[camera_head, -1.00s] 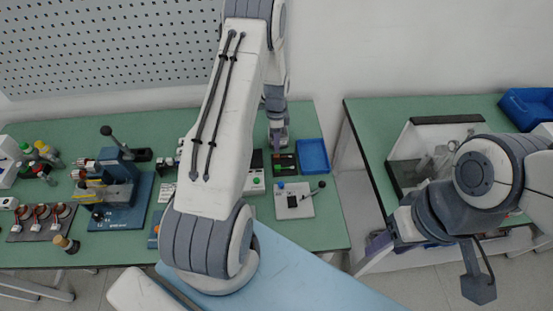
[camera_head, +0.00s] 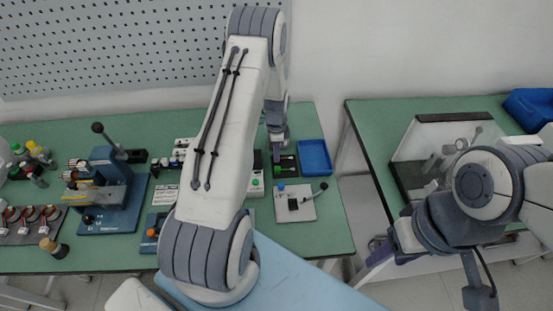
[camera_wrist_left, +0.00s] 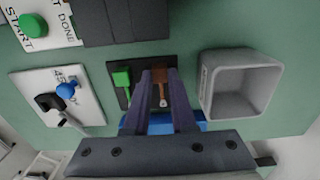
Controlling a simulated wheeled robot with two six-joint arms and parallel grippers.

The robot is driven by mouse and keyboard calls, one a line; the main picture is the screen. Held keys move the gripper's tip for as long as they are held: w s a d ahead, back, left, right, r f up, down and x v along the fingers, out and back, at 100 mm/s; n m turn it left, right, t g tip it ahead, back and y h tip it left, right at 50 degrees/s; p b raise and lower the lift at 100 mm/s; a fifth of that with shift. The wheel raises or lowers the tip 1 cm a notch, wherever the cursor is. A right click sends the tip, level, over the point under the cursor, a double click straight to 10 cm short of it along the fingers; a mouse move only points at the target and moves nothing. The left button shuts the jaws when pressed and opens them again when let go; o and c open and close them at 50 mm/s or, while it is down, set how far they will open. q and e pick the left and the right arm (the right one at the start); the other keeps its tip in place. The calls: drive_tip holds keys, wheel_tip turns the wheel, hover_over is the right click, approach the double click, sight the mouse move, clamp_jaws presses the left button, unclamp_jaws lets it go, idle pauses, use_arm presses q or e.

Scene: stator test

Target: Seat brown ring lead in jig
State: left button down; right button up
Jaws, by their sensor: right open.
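My left gripper (camera_head: 279,146) is over the dark tray (camera_head: 287,159) on the left table. In the left wrist view its two fingers (camera_wrist_left: 160,88) lie either side of a brown lead (camera_wrist_left: 160,92) with a ring end, over the dark tray (camera_wrist_left: 115,68). I cannot tell whether they touch it. A green lead (camera_wrist_left: 122,79) lies beside it in the tray. A white plate with a blue knob and black lever (camera_head: 296,205) stands in front; I cannot tell whether it is the jig. My right gripper (camera_head: 381,251) is open at the right table's near left side, partly hidden.
A blue tray (camera_head: 315,156) is right of the dark tray. A grey bin (camera_wrist_left: 205,90) shows in the left wrist view. A box with a green START button (camera_wrist_left: 32,26) is close by. A blue press (camera_head: 105,190) stands at left. A clear-sided box (camera_head: 455,117) is on the right table.

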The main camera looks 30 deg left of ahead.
use_arm(q)
drive_tip(key=shift+r+p, duration=1.05)
drive_tip(key=shift+r, duration=0.5)
drive_tip(key=shift+d, duration=0.1)
